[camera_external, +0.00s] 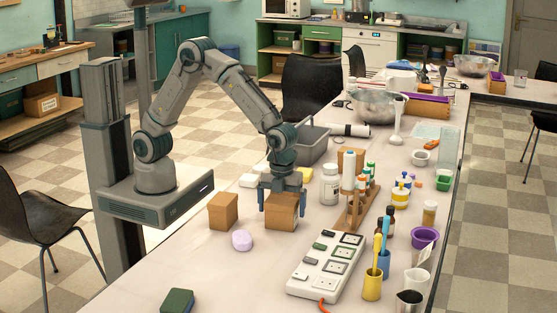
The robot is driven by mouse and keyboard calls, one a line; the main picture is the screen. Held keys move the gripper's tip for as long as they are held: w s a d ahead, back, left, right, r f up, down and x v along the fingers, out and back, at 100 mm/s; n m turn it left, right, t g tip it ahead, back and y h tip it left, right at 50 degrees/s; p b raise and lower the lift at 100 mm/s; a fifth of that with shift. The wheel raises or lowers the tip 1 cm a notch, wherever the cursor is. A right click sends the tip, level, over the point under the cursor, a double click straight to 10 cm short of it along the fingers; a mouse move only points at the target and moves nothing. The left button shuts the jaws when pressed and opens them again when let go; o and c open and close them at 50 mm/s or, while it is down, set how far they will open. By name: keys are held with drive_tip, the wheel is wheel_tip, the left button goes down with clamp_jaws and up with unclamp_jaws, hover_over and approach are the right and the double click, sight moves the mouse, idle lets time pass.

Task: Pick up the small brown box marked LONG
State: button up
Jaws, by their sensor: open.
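My gripper (283,208) points straight down over a small brown box (281,216) on the long table. Its fingers are open, one at each side of this box, and hide part of its upper half; I cannot tell whether they touch it. A second small brown box (222,212) stands just to the left. A third brown box (346,160) stands farther back, partly hidden by bottles. No marking is legible on any of them, so I cannot tell which one says LONG.
A pink soap (242,240) lies in front of the two nearer boxes. A wooden rack (355,207) with bottles and a white power strip (326,265) stand to the right. A grey bin (313,143) and a white jar (330,185) are behind. The table's front left is mostly clear.

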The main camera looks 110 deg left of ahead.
drive_tip(key=shift+f, duration=0.65)
drive_tip(key=c, duration=1.1)
drive_tip(key=shift+o, duration=0.2)
drive_tip(key=shift+r, duration=0.1)
